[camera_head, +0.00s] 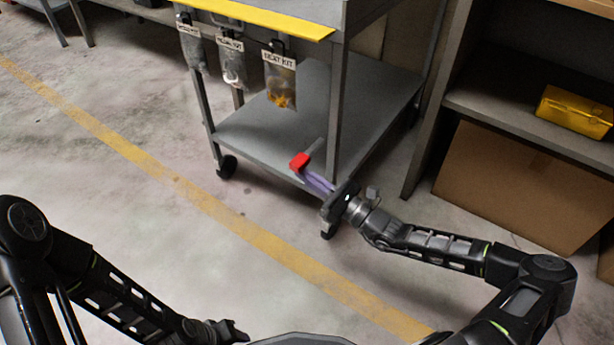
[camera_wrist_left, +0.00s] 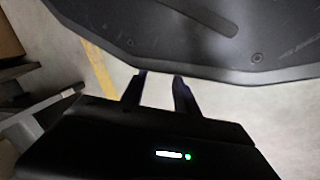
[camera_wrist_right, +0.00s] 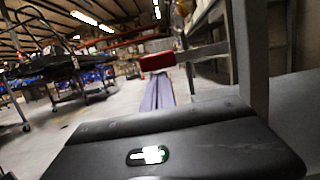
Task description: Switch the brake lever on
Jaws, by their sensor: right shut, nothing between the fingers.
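The brake lever has a red end (camera_head: 299,162) and a grey bar, and sits low at the near corner post of the grey cart (camera_head: 265,135). In the right wrist view the red end (camera_wrist_right: 157,62) is just beyond my fingertips, with the grey bar running right to the post. My right gripper (camera_head: 311,176) is shut and empty, its purple fingers pointing at the red end from just below; I cannot tell if they touch. My left gripper (camera_head: 236,331) is low at the front, away from the cart. Its two dark fingers (camera_wrist_left: 160,80) are apart and empty in the left wrist view.
Labelled kit bags (camera_head: 280,82) hang from the cart's yellow edge (camera_head: 265,17). A shelf with a yellow case (camera_head: 575,112) and a cardboard box (camera_head: 520,185) stands at the right. Floor with a yellow line (camera_head: 215,210) is clear to the left.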

